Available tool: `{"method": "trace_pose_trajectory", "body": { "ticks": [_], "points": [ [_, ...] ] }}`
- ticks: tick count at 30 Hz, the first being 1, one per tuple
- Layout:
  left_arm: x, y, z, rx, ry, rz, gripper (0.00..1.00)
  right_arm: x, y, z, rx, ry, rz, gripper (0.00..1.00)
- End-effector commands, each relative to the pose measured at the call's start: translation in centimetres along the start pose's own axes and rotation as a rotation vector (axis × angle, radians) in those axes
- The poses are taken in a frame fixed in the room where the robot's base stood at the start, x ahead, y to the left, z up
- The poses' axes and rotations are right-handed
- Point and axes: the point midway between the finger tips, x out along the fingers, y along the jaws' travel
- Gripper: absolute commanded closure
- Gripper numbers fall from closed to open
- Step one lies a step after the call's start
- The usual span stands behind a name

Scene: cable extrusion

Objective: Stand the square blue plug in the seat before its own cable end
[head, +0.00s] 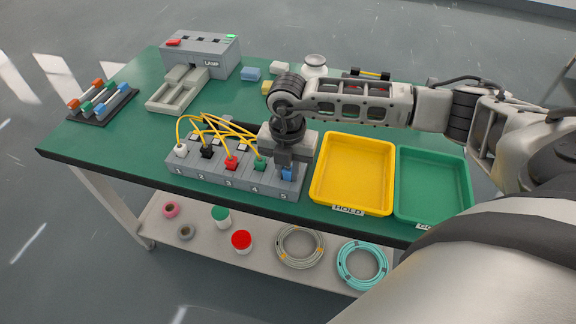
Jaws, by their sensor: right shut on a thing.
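The grey seat block (216,184) has positions numbered 1 to 5 along its front. White (181,150), black (206,152), red (231,163) and green (260,164) plugs stand at positions 1 to 4, with yellow cables (205,122) crossing above and behind them. My right gripper (287,165) points down over position 5, shut on the blue plug (287,174). The plug looks upright at position 5; I cannot tell whether it is fully seated. My gripper hides the block's rear right part and any cable end there. My left gripper is not in view.
A yellow HOLD tray (317,192) and a green tray (401,200) lie right of the block. A grey laser machine (205,52), small blocks (251,74) and a rack of coloured pieces (103,103) stand farther back. The table's left middle is clear.

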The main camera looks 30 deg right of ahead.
Motion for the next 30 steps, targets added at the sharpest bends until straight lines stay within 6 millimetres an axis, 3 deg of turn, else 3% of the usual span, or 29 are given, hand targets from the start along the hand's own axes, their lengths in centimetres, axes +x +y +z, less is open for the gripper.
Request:
{"method": "trace_pose_trajectory", "body": {
  "ticks": [14,15,17,18,30],
  "points": [
    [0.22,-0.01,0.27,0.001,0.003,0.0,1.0,0.88,-0.08,-0.12,0.0,0.002,-0.003,1.0],
    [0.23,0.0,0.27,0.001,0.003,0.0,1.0,0.92,-0.09,-0.13,0.0,0.002,-0.003,0.73],
    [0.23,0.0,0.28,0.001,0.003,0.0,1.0,0.98,-0.12,-0.16,0.0,0.003,-0.005,0.57],
    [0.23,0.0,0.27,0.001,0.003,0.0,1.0,1.02,-0.17,-0.17,0.0,0.004,-0.007,0.53],
    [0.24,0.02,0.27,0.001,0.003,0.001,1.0,1.06,-0.66,0.08,0.006,0.002,-0.02,0.53]
  ]
}}
